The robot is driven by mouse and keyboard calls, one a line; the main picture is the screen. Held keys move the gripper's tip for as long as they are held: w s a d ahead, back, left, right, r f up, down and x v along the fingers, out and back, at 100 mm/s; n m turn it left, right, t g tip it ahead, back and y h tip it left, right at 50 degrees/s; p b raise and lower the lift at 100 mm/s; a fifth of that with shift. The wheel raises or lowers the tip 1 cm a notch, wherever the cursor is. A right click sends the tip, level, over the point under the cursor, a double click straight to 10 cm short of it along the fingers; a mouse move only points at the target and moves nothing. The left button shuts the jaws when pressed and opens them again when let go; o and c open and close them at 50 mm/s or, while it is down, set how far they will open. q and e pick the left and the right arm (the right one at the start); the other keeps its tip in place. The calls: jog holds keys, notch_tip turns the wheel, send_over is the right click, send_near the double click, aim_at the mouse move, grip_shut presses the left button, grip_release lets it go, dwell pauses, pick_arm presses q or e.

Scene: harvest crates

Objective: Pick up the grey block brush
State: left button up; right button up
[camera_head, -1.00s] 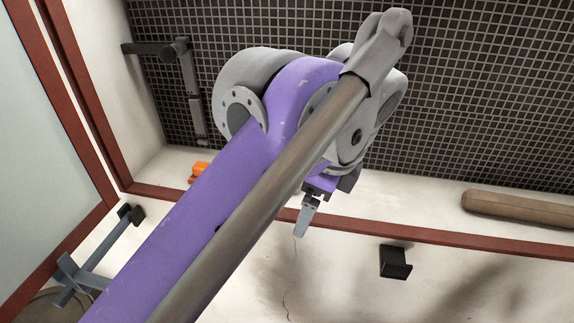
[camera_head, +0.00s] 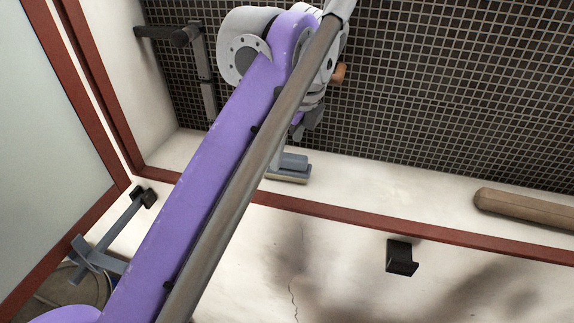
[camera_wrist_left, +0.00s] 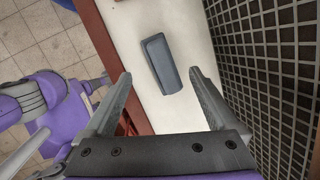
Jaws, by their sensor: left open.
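The grey block brush (camera_head: 293,161) lies on the pale ledge, partly hidden by my left arm in the head view. It has a grey top and a tan underside. In the left wrist view the brush (camera_wrist_left: 161,63) is a dark blue-grey block lying on the pale surface, beyond and between my fingertips. My left gripper (camera_wrist_left: 160,75) is open and empty, with its fingers apart on either side of the brush's line. My right gripper is not made out.
A red-brown rail (camera_head: 340,215) runs along the ledge's front edge. A dark tiled wall (camera_head: 450,90) rises behind the ledge. A brown rounded bar (camera_head: 520,207) lies at the right and a black bracket (camera_head: 401,257) sits below. The ledge between brush and bar looks clear.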

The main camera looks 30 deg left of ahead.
aim_at(286, 158)
pick_arm(q)
jog(key=x, duration=0.4)
jog(key=shift+w+f, duration=0.2)
jog(key=shift+f, duration=0.05)
jog(key=shift+s+f, duration=0.1)
jog(key=shift+f, duration=0.1)
grip_shut()
